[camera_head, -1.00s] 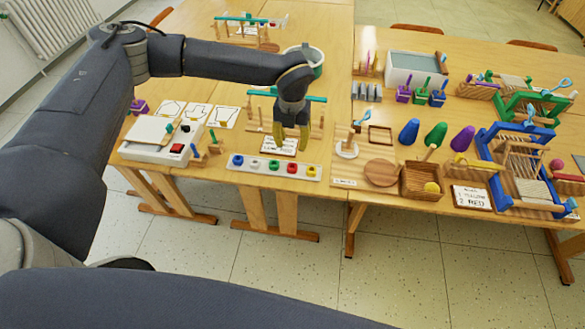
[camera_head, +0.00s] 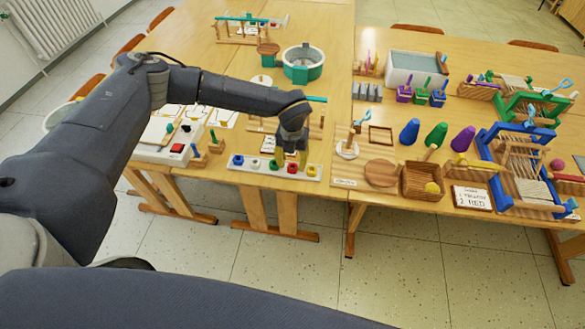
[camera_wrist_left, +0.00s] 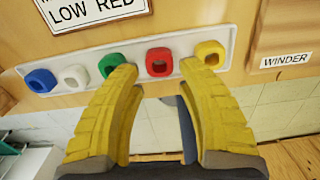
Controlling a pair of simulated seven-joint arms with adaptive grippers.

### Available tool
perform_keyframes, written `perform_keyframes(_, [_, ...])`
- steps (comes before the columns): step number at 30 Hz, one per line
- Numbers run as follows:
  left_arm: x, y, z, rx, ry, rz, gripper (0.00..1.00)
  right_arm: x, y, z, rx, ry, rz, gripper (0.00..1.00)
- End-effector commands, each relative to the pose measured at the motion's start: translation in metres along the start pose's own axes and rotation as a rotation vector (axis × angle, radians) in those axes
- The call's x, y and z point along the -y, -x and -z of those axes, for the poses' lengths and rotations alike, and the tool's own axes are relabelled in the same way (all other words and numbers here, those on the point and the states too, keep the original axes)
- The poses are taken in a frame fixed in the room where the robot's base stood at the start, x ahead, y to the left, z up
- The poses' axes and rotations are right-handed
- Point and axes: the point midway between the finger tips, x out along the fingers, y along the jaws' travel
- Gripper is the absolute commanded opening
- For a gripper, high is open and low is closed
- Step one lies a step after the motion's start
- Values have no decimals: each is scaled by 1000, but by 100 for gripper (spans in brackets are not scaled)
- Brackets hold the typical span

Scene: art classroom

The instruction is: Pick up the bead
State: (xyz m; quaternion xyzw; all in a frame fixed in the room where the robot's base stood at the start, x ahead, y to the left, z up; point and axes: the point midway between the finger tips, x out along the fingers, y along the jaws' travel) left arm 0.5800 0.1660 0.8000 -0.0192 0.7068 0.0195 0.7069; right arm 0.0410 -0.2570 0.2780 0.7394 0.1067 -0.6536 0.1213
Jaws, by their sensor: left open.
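Several beads lie in a row on a white tray (camera_head: 266,175) at the table's front edge: blue (camera_head: 238,160), white (camera_head: 255,163), green (camera_head: 273,165), red (camera_head: 292,169) and yellow (camera_head: 311,171). My left gripper (camera_head: 292,157) is open and empty, over the right half of the row. In the left wrist view, its yellow fingers (camera_wrist_left: 158,78) point at the tray, with the red bead (camera_wrist_left: 159,62) showing between the tips. My right gripper is not in view.
A "LOW RED" card (camera_wrist_left: 95,10) lies behind the tray. A white box with a red button (camera_head: 165,147) stands left of it, and a round wooden disc (camera_head: 382,173) and wicker basket (camera_head: 423,182) stand right. Floor lies beyond the front edge.

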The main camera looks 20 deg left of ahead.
Motion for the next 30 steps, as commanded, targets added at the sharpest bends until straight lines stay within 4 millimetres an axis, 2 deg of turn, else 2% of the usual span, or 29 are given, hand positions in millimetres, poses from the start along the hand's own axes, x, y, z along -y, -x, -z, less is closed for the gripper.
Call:
perform_keyframes(7, [0,-30,0,-1,0,0,38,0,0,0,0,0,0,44])
perform_keyframes(16, [0,-35,0,0,0,1,40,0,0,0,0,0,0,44])
perform_keyframes(21, [0,-34,0,0,0,1,20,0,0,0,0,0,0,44])
perform_keyframes(30, [0,-34,0,0,0,0,18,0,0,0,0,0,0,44])
